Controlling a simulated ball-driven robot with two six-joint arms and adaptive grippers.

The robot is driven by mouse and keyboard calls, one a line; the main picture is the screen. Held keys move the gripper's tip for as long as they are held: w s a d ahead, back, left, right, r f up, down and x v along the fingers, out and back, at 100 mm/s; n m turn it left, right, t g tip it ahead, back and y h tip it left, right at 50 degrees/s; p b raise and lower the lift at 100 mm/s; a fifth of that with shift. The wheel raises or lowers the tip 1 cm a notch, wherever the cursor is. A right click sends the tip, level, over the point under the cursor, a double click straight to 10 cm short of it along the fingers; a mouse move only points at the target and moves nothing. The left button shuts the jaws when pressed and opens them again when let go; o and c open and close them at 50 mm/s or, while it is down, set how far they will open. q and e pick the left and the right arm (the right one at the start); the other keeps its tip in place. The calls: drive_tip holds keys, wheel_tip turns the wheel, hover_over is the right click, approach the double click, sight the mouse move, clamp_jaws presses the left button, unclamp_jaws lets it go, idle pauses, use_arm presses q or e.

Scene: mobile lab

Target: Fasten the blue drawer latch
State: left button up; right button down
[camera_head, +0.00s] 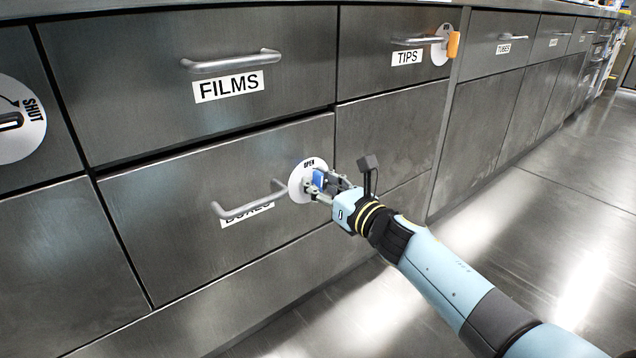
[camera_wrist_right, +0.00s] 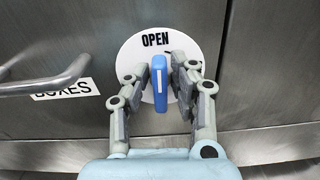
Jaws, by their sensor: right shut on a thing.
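The blue drawer latch (camera_head: 319,176) sits on a white round plate (camera_head: 296,184) marked OPEN, at the right end of the drawer labelled BOXES (camera_head: 165,215). In the right wrist view the blue latch handle (camera_wrist_right: 159,84) stands upright below the word OPEN on the plate (camera_wrist_right: 128,60). My right gripper (camera_head: 322,183) is at the latch, its fingers on both sides of the handle and shut on it. The wrist view also shows the right gripper (camera_wrist_right: 160,85) around it. Part of the plate is hidden by the fingers. My left gripper is not in view.
The BOXES drawer handle (camera_head: 250,205) is just left of the latch. Above are the FILMS drawer (camera_head: 130,65) and the TIPS drawer, with an orange latch (camera_head: 453,45). Another plate marked SHUT (camera_head: 32,135) is at the far left. The floor (camera_head: 540,230) at right is clear.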

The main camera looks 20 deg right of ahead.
drive_tip(key=shift+m, duration=0.7)
drive_tip(key=m+p, duration=0.1)
drive_tip(key=m, duration=0.3)
drive_tip(key=shift+w+d, duration=0.1)
drive_tip(key=shift+d, duration=0.1)
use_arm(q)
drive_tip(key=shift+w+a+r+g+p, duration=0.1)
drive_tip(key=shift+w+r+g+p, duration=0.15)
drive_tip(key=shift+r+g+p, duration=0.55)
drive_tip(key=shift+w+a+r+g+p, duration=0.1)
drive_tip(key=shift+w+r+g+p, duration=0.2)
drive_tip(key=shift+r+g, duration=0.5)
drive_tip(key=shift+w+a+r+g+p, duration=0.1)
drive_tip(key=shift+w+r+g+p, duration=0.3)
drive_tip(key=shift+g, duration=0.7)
use_arm(e)
drive_tip(key=shift+d+f+m, duration=0.1)
drive_tip(key=shift+f+m, duration=0.05)
drive_tip(key=shift+m, duration=1.8)
drive_tip(key=shift+d+f+m, duration=0.1)
drive_tip(key=shift+f+m, duration=0.05)
drive_tip(key=shift+m, duration=1.75)
drive_tip(key=shift+f+m, duration=0.15)
drive_tip(key=shift+m, duration=1.8)
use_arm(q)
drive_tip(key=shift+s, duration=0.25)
use_arm(e)
drive_tip(key=shift+f, duration=0.1)
drive_tip(key=c, duration=1.3)
unclamp_jaws()
